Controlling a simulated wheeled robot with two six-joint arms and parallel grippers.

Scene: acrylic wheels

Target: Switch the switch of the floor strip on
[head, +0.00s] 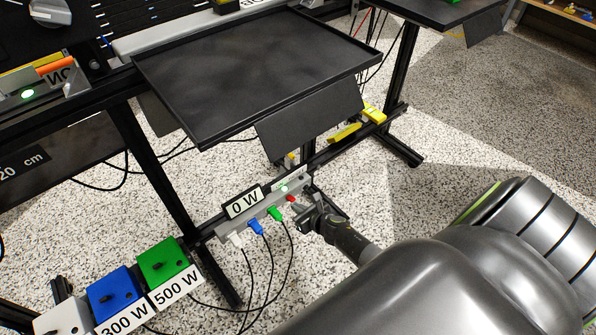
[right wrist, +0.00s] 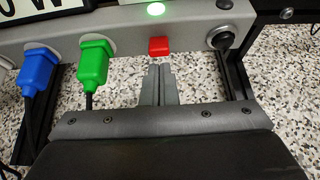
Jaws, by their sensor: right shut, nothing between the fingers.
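The floor strip (head: 258,208) is a grey bar low on the bench frame with a "0 W" display (head: 243,202). In the right wrist view, the strip (right wrist: 130,28) has a red square switch (right wrist: 159,46) on its front edge and a lit green light (right wrist: 155,9) above it. Its on or off position cannot be read from its shape. My right gripper (right wrist: 161,72) is shut and empty, its fingertips just in front of the red switch with a small gap visible. It also shows in the head view (head: 303,205). My left gripper is out of view.
A blue plug (right wrist: 39,66) and a green plug (right wrist: 93,62) with hanging cables sit left of the switch. A round black fitting (right wrist: 222,38) is to its right. A black tray (head: 258,75) overhangs the strip. Blue (head: 115,290) and green (head: 165,262) boxes stand at lower left.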

